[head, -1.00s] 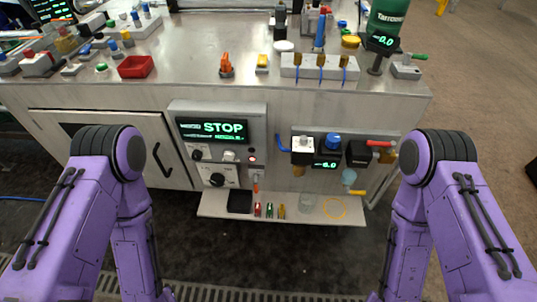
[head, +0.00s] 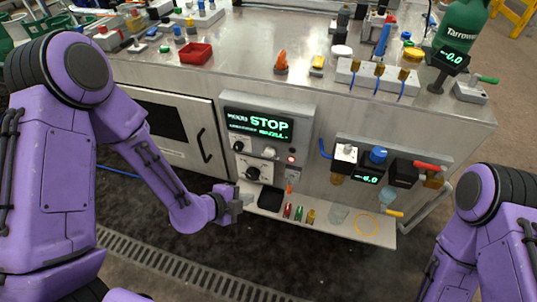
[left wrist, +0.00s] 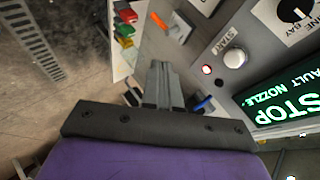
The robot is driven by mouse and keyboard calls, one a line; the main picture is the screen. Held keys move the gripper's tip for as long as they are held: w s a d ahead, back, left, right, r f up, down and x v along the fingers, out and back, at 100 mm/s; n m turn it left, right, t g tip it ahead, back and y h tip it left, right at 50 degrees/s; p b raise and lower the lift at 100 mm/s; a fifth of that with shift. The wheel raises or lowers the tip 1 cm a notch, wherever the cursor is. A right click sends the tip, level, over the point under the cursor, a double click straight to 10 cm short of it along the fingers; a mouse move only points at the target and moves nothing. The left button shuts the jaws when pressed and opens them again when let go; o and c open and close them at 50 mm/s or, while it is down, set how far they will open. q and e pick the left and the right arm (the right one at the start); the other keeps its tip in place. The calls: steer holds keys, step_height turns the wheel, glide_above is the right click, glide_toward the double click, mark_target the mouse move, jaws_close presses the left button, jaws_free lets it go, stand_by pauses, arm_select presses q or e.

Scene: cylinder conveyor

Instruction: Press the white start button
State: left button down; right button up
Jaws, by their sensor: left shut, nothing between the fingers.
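The white start button (head: 269,152) is a round knob on the grey control panel (head: 306,115), below the green STOP display (head: 258,125). In the left wrist view the white button (left wrist: 235,58) stands out beside a lit red lamp (left wrist: 207,69), with START printed next to it. My left gripper (head: 238,204) is shut and empty, below and left of the button and apart from it. Its closed fingers (left wrist: 160,78) show in the left wrist view, left of the button. My right arm shows at the right edge of the head view; its gripper is out of frame.
A shelf (head: 345,226) with small red, green and yellow items juts out under the panel. A valve block (head: 375,165) with a red handle is to the right. The floor in front is clear.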

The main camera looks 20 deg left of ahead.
mark_target(269, 153)
arm_select(q)
steer(key=r+m, duration=0.1)
steer(key=w+d+r+m, duration=0.1)
steer(key=m, duration=0.1)
steer(key=w+r+m+h, duration=0.1)
steer(key=m, duration=0.1)
steer(key=shift+d+r+t, duration=0.3)
steer(key=shift+r, duration=0.05)
steer(key=w, duration=0.8)
steer(key=shift+w, duration=0.35)
steer(key=shift+d, duration=0.1)
stand_by(1.2)
steer(key=shift+w, duration=0.45)
